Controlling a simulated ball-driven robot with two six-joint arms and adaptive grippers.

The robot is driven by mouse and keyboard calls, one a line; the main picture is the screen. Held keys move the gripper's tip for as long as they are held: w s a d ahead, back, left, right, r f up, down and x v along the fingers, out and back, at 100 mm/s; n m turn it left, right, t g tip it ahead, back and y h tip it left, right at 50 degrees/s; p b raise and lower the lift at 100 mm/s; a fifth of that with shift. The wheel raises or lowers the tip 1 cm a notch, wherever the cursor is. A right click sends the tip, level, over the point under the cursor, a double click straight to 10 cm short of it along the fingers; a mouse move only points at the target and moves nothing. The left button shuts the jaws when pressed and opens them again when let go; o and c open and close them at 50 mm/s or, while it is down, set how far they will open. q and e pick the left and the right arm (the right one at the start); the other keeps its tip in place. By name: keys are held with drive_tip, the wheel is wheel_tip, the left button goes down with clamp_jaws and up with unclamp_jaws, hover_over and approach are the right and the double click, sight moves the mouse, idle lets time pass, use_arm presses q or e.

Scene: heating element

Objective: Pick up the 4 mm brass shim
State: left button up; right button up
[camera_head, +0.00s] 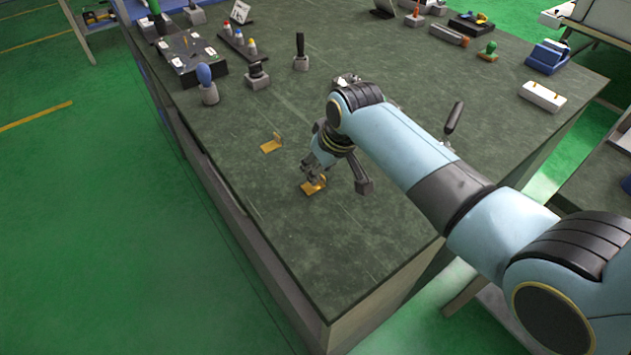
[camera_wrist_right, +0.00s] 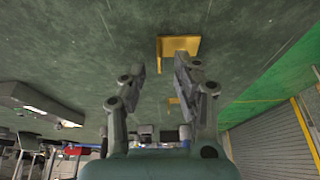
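Two brass shims lie on the dark green bench top, each a small gold plate with an upturned tab. The nearer brass shim (camera_head: 313,188) is just below one finger of my right gripper (camera_head: 337,182) in the head view. The farther brass shim (camera_head: 271,145) lies apart, up and to the left. In the wrist view the larger-looking shim (camera_wrist_right: 181,46) is beyond the fingertips of the right gripper (camera_wrist_right: 160,70), and a smaller-looking one (camera_wrist_right: 173,101) shows between the fingers. The right gripper is open with nothing between its fingertips. I cannot read either shim's thickness. My left gripper is not in view.
The bench (camera_head: 250,185) is clear around the shims. A blue-topped stand (camera_head: 207,92), black-handled tools (camera_head: 301,62) and a dark tray (camera_head: 188,62) stand farther back. A dark-handled tool (camera_head: 453,118) stands behind my right forearm. The bench's left edge is near the shims.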

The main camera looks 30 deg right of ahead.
drive_tip(key=shift+w+f, duration=0.2)
drive_tip(key=shift+f, duration=0.3)
clamp_jaws()
drive_tip(key=shift+r, duration=0.15)
